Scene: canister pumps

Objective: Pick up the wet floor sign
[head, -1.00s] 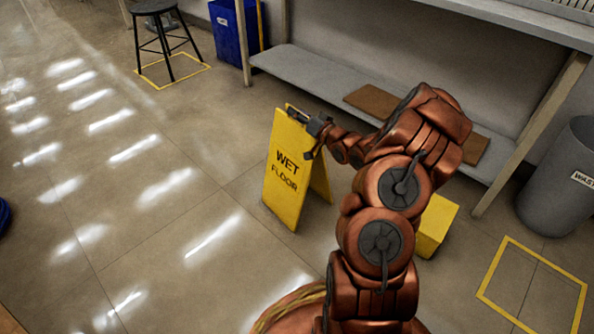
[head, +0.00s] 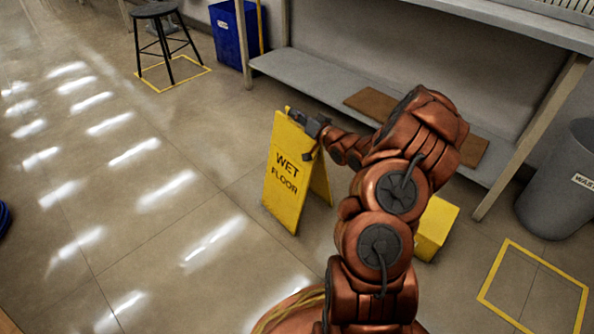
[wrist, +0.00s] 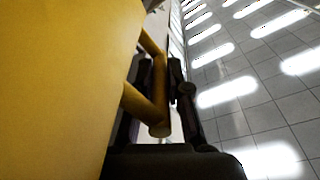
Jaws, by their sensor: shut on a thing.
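The yellow wet floor sign (head: 284,177) stands on the floor as an open A-frame, left of my arm in the head view. Its front panel reads "WET FLOOR". My gripper (head: 303,119) is at the sign's top edge, shut on it. In the wrist view, the sign's yellow panel (wrist: 60,90) fills the left side. A yellow handle bar (wrist: 160,95) of the sign lies between the dark fingers of my gripper (wrist: 163,88). The sign's base appears to be on the floor or very close to it.
A black stool (head: 160,40) and a blue bin (head: 232,35) stand at the back left. A workbench with a low shelf (head: 300,75) runs behind the sign. A yellow box (head: 437,228) sits right of my arm. A grey waste bin (head: 560,190) is at the right.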

